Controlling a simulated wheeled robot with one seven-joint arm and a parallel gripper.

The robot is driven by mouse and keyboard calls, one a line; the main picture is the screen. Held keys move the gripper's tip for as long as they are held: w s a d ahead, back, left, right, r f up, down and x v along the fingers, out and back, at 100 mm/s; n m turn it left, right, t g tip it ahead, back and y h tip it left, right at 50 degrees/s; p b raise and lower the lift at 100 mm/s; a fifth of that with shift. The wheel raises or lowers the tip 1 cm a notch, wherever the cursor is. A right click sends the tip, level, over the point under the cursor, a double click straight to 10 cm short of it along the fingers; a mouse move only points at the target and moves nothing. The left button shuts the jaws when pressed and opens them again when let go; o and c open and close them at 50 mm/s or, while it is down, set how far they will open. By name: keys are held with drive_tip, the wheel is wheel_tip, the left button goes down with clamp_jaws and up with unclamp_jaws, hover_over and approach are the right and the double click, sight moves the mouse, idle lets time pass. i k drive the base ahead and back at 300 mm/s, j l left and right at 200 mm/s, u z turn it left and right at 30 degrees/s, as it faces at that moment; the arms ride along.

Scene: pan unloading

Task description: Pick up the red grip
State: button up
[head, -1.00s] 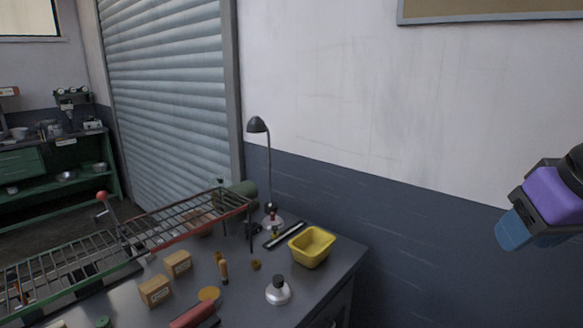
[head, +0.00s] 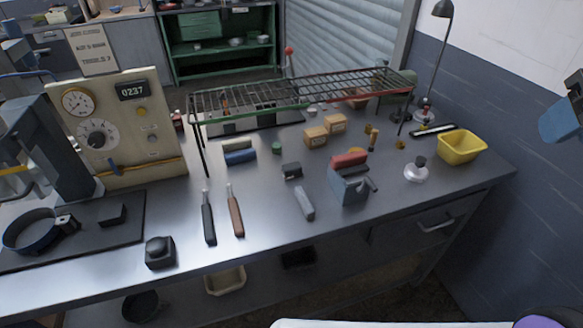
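A red grip (head: 349,159) lies across the top of a grey-blue block-shaped device (head: 348,185), right of the middle of the metal workbench (head: 270,225). The device has a small lever on its right side. My gripper (head: 561,120) shows only partly at the right edge of the head view, as a blue fingertip piece and a dark part. It is well to the right of the red grip, apart from it. Its finger gap is not visible, so I cannot tell whether it is open.
A wire rack (head: 300,93) stands over the back of the bench. A yellow bin (head: 461,147) and a white-based flask-like item (head: 416,170) are right of the device. A grey bar (head: 304,203) and dark block (head: 292,171) lie left. The front centre is clear.

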sight(352, 159)
drive_tip(key=u, duration=0.3)
drive_tip(key=i+l+u, duration=0.15)
drive_tip(key=l+u, duration=0.15)
drive_tip(key=l, duration=0.25)
drive_tip(key=i+l+u, duration=0.15)
drive_tip(key=l, duration=0.1)
